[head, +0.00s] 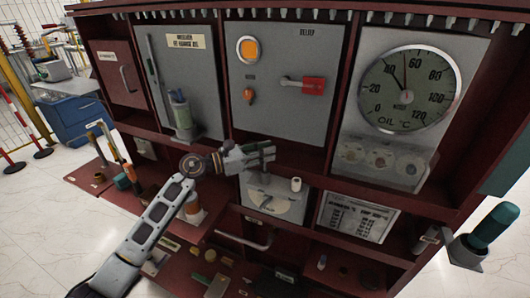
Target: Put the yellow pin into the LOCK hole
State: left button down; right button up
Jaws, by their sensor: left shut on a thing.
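My left arm reaches in from the bottom left. Its gripper (262,157) is in front of the cabinet's middle, just below the grey panel with the red handle. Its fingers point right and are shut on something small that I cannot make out. I cannot pick out the yellow pin for certain; the gripper may be hiding it. Just below the gripper is a pale plate (268,208) with a curved scale. No LOCK lettering or hole is readable at this size. My right gripper is not in view.
The dark red cabinet (285,155) fills the middle. It carries a red handle (312,86), an orange lamp (248,49) and an oil gauge (409,88). A small white cylinder (296,184) is close right of the gripper. Tools (112,146) stand at left. Small parts crowd the lower shelves.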

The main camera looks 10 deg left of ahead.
aim_at(265, 171)
pick_arm(q)
jog(key=shift+f+b, duration=0.6)
jog(key=shift+f, duration=0.1)
jog(key=shift+f+b, duration=0.7)
jog(key=shift+f, duration=0.1)
dwell(0.4)
jog(key=shift+f+b, duration=0.6)
jog(key=shift+f, duration=0.05)
jog(key=c, duration=1.2)
grip_release()
jog(key=shift+c, duration=0.2)
jog(key=v, duration=0.8)
